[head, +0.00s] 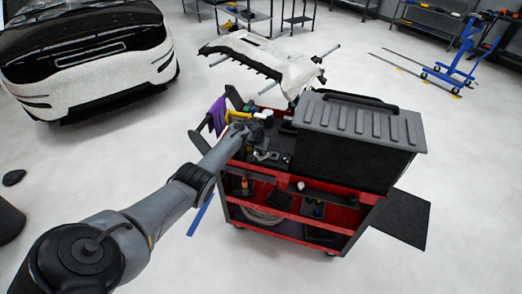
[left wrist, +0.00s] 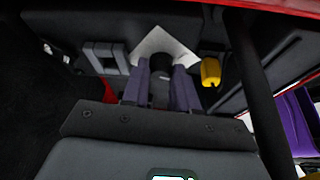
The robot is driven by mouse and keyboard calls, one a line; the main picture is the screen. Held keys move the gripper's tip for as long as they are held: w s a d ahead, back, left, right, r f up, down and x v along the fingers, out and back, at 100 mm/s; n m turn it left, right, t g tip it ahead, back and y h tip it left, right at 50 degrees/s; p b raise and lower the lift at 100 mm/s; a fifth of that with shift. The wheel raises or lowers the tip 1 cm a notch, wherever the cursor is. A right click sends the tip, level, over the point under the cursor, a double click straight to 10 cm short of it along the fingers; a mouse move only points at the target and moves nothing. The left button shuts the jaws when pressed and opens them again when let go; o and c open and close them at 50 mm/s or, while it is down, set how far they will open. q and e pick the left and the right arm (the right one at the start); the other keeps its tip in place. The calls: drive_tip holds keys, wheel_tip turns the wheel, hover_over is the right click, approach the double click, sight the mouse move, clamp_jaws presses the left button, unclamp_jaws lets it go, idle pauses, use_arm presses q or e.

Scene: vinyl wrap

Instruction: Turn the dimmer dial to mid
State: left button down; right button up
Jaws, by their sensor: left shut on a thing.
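My left gripper (head: 246,131) reaches over the left end of the red tool cart. In the left wrist view its two purplish fingers (left wrist: 161,78) are closed on a dark round knob, the dimmer dial (left wrist: 160,62). The dial stands in front of a pale, tilted square plate (left wrist: 174,41). I cannot read any mark on the dial, so its setting cannot be told. In the head view my arm and gripper hide the dial. My right gripper is not in view.
The red cart (head: 300,228) carries a large black ribbed case (head: 355,145) right of my gripper. A yellow object (left wrist: 210,72) and a grey bracket (left wrist: 104,60) flank the dial. Purple cloth (head: 217,115) hangs at the cart's left. A white bumper (head: 272,55) stands behind.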

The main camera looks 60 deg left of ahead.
use_arm(q)
drive_tip(key=c, duration=0.9)
unclamp_jaws()
drive_tip(key=shift+s+d+r+p, duration=0.1)
drive_tip(key=shift+s+r+p, duration=0.05)
drive_tip(key=shift+r+p, duration=0.4)
drive_tip(key=shift+p+v, duration=2.2)
drive_tip(key=shift+v, duration=2.65)
drive_tip(key=shift+s, duration=0.1)
